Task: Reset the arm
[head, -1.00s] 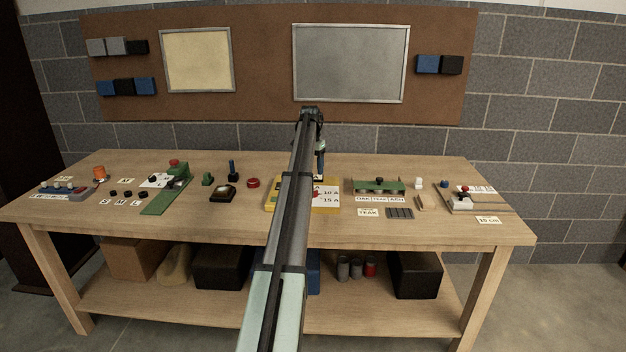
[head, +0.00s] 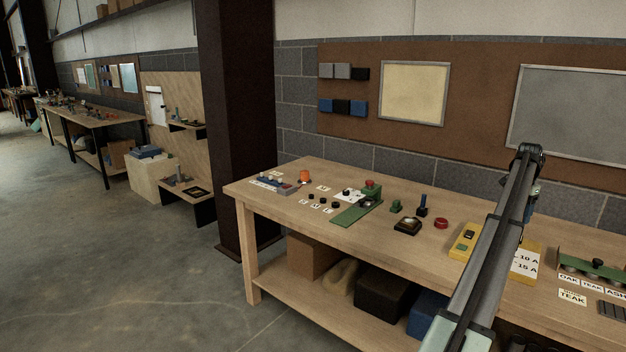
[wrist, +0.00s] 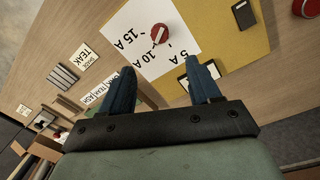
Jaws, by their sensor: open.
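My arm reaches out over the wooden workbench (head: 300,205) in the head view, and its end hides part of the bench top. In the wrist view, my gripper (wrist: 163,88) has its two blue fingers spread apart with nothing between them. Beyond the fingertips is a yellow panel (wrist: 225,28) with a white card (wrist: 185,35) marked 5 A, 10 A and 15 A. A red knob (wrist: 160,33) sits on the card, apart from the fingers. The yellow panel (head: 468,238) also shows in the head view, partly behind my arm.
A green fixture (head: 596,268) stands right of my arm. A red round button (head: 441,223) and a black-based device (head: 408,226) lie to its left. A dark column (head: 238,120) stands beyond the bench's left end. Open floor (head: 130,270) lies to the left.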

